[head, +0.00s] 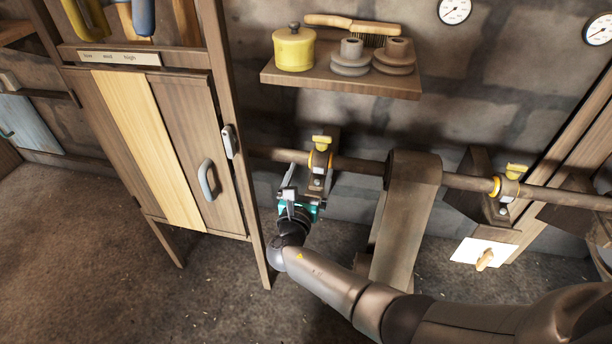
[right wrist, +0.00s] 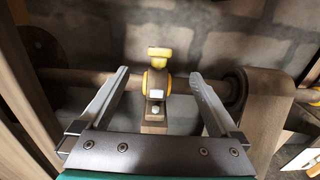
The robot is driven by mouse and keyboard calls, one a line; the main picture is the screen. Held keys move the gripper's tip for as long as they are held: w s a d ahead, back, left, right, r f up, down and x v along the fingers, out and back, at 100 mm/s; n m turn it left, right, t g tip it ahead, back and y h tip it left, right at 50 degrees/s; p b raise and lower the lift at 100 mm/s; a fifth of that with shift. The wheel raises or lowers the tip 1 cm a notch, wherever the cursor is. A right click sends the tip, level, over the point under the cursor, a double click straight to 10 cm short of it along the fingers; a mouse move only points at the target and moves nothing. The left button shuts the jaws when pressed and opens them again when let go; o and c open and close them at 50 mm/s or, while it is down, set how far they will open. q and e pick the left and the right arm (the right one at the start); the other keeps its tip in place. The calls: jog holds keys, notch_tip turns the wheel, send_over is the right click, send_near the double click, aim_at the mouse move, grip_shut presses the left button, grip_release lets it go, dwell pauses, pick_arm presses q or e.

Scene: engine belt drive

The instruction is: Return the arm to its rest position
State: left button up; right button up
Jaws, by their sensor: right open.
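My right arm (head: 330,278) reaches in from the lower right of the head view. Its right gripper (head: 288,186) is open and empty, in front of the left bearing block (head: 319,172) on the shaft. In the right wrist view the two fingers (right wrist: 160,92) stand wide apart. The bearing block (right wrist: 156,88), with its yellow cap (right wrist: 160,53), shows between them, beyond the fingertips. I see no contact between the fingers and the block. My left gripper is not in view.
A wooden cabinet (head: 180,130) stands close left of the gripper. A wide belt (head: 405,215) hangs over the shaft (head: 360,165) to the right. A shelf (head: 340,84) with a yellow pot (head: 294,50) is above. A second bearing (head: 508,188) is farther right. Bare floor (head: 95,250) lies lower left.

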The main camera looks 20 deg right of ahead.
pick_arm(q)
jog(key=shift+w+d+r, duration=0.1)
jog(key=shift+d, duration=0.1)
